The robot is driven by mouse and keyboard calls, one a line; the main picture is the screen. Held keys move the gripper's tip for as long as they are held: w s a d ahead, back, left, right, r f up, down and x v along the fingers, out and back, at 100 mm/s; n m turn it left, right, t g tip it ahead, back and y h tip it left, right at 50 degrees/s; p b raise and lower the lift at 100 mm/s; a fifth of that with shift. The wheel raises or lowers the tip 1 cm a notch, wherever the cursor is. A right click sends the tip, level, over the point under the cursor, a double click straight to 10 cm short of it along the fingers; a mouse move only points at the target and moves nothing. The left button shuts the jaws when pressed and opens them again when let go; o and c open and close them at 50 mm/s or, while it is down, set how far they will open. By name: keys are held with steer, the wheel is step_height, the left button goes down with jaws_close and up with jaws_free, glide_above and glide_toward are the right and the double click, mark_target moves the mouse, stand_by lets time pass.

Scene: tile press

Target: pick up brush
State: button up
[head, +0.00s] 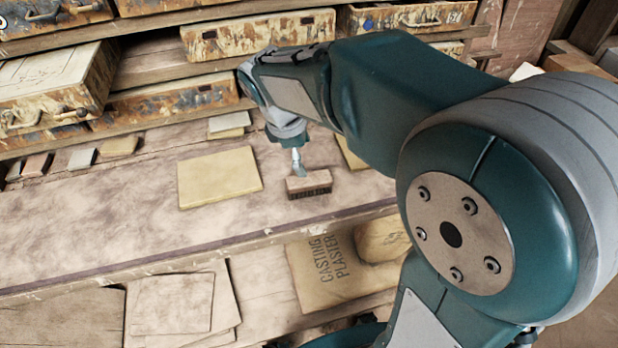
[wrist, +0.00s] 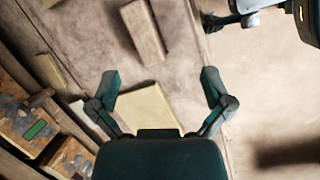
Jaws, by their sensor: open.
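The brush (head: 309,185) lies on the workbench with its dark bristles facing the front and a brown wooden back on top. In the wrist view I take the long brown block (wrist: 144,32) to be its wooden back, ahead of my fingertips and slightly left of the middle between them. My gripper (wrist: 160,76) is open with nothing between its fingers. In the head view my gripper (head: 298,162) hangs just above and behind the brush and is seen small. I cannot tell the exact height between them.
A yellow tile (head: 220,177) lies left of the brush, and another yellow tile (head: 350,154) is partly hidden by my arm. Shelves with stained boxes (head: 170,100) stand behind. A casting plaster bag (head: 325,272) lies below the bench's front edge.

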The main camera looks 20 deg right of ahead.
mark_target(308, 178)
steer(key=w+a+f+n, duration=0.1)
steer(key=w, duration=0.1)
steer(key=w+a+f+n+h, duration=0.1)
steer(key=f+n, duration=0.1)
steer(key=shift+w+a+g, duration=0.1)
steer(key=shift+w+g, duration=0.25)
steer(key=shift+g, duration=0.05)
steer(key=shift+w+a+f+n, duration=0.2)
steer(key=shift+a+f+n, duration=0.05)
steer(key=shift+n, duration=0.05)
steer(key=shift+w+f, duration=0.1)
steer(key=shift+f, duration=0.1)
steer(key=x, duration=0.2)
steer(key=d+x, duration=0.1)
steer(key=x, duration=0.2)
steer(key=shift+r, duration=0.1)
steer(key=x, duration=0.4)
steer(key=shift+w+d+f, duration=0.1)
steer(key=shift+w+f, duration=0.05)
steer(key=shift+f, duration=0.2)
steer(key=shift+d+f, duration=0.3)
steer(key=shift+d, duration=0.05)
steer(key=shift+a+f, duration=0.1)
steer(key=shift+f, duration=0.15)
steer(key=c, duration=1.2)
